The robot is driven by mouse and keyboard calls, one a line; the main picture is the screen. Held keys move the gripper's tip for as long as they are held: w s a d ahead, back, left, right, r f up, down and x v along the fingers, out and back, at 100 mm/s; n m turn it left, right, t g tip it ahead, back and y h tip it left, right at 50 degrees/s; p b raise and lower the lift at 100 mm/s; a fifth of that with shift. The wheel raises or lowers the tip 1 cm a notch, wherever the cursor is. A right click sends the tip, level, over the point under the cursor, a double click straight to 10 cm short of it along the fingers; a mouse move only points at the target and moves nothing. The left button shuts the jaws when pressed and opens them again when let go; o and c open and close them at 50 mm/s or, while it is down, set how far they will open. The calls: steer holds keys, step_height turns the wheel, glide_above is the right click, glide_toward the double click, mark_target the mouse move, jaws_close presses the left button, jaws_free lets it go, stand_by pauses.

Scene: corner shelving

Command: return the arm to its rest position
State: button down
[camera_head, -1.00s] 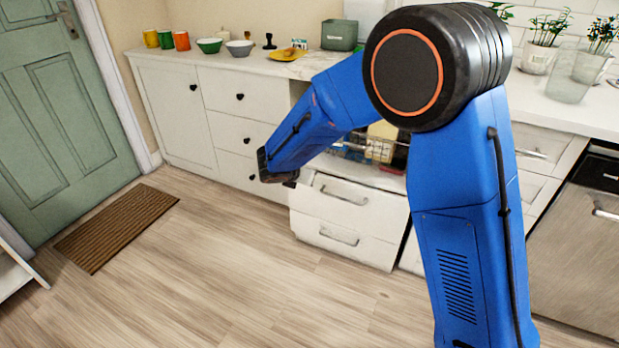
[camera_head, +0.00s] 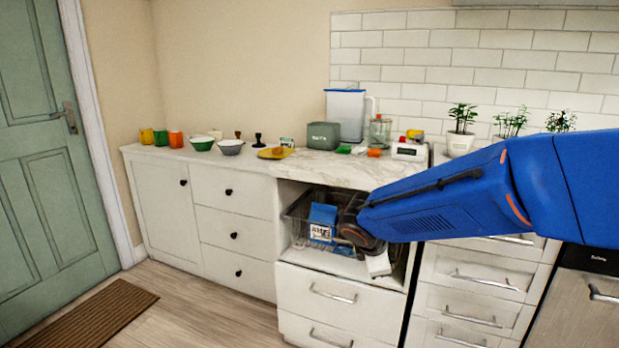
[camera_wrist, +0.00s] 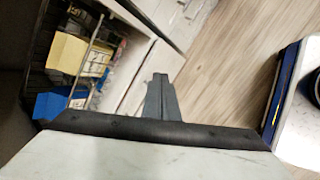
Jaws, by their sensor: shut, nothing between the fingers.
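My gripper (camera_wrist: 161,97) shows in the wrist view as two grey fingers pressed together, with nothing between them. Pale wood floor and white drawer fronts lie beyond the fingertips. In the head view my blue arm reaches in from the right edge, bent low. Its dark wrist end is in front of the open shelf bay, at the right side of the wire basket (camera_head: 298,232). I cannot tell whether the wrist touches the basket.
The basket holds a blue box (camera_head: 321,222); a yellow item (camera_wrist: 66,53) also shows inside. The marble counter (camera_head: 335,166) above carries cups, bowls, a yellow plate (camera_head: 275,153), a grey-green container (camera_head: 323,136) and plants. White drawers (camera_head: 340,292) stand below. Open floor (camera_head: 205,310) lies at left.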

steer(key=s+d+r+m+g+y, duration=0.1)
steer(key=s+d+r+m, duration=0.1)
steer(key=s+d+m, duration=0.4)
steer(key=s+d+r+m+y, duration=0.1)
steer(key=s+d+m, duration=0.2)
steer(key=s, duration=0.6)
steer(key=s+m+y, duration=0.2)
steer(key=s+m, duration=0.6)
steer(key=s, duration=0.5)
steer(key=shift+s+d+f+m, duration=0.25)
steer(key=shift+s+d+m, duration=0.05)
steer(key=shift+s+d, duration=0.1)
